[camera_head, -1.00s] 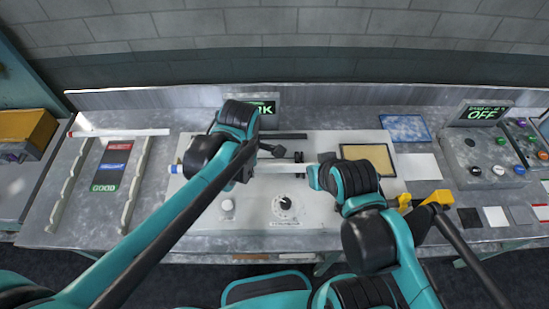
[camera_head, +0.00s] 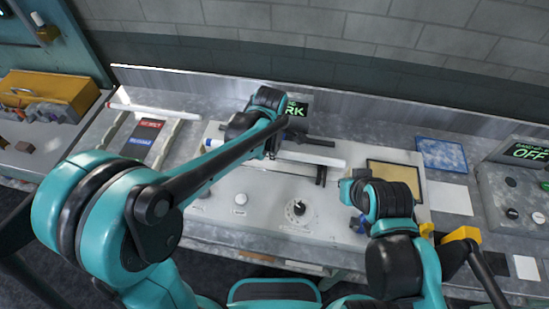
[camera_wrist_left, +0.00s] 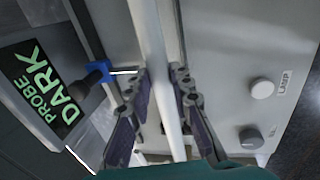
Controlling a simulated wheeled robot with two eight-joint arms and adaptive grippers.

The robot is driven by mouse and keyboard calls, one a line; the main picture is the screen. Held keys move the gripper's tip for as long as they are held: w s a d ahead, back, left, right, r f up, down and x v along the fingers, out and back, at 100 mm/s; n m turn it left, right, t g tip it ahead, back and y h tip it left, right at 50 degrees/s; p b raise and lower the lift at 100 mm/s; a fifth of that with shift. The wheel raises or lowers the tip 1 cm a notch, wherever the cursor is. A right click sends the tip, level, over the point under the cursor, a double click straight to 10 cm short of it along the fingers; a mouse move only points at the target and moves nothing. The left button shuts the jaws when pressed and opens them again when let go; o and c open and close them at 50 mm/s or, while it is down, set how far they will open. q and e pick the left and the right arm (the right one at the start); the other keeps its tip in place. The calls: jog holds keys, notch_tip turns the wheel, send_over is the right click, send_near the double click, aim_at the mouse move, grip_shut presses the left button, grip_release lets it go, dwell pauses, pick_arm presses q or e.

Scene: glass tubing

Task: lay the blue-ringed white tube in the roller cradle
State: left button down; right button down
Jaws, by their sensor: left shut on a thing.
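The white tube (camera_head: 318,155) runs left to right above the pale bench unit. A small blue patch (camera_head: 207,143) shows at its left end, beside my forearm. My left gripper (camera_head: 273,152) is shut around the tube's middle; in the left wrist view the tube (camera_wrist_left: 158,70) passes between the fingers (camera_wrist_left: 162,95). Dark thin rails and brackets (camera_head: 320,176), which look like the roller cradle, are below and beside the tube. I cannot tell whether the tube touches them. My right gripper (camera_head: 352,192) is near the tube's right end, apart from it; its fingers are hidden.
The PROBE DARK display (camera_wrist_left: 48,88) stands behind the unit. A black bar (camera_head: 308,140) lies just behind the tube. Knobs (camera_head: 299,208) sit at the front. A yellow-tan panel (camera_head: 396,182) lies right. Another white tube (camera_head: 155,110) lies on the left rack.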

pick_arm(q)
notch_tip(320, 180, down, 4)
jog(key=shift+f+b, duration=0.1)
jog(key=shift+b, duration=0.5)
jog(key=c, duration=1.3)
grip_release()
jog(key=shift+c, duration=0.2)
jog(key=shift+r, duration=0.35)
notch_tip(320, 180, up, 11)
jog(key=s+p, duration=0.2)
jog(key=p, duration=0.1)
jog(key=shift+s+a+r, duration=0.2)
jog(key=shift+s+a, duration=0.05)
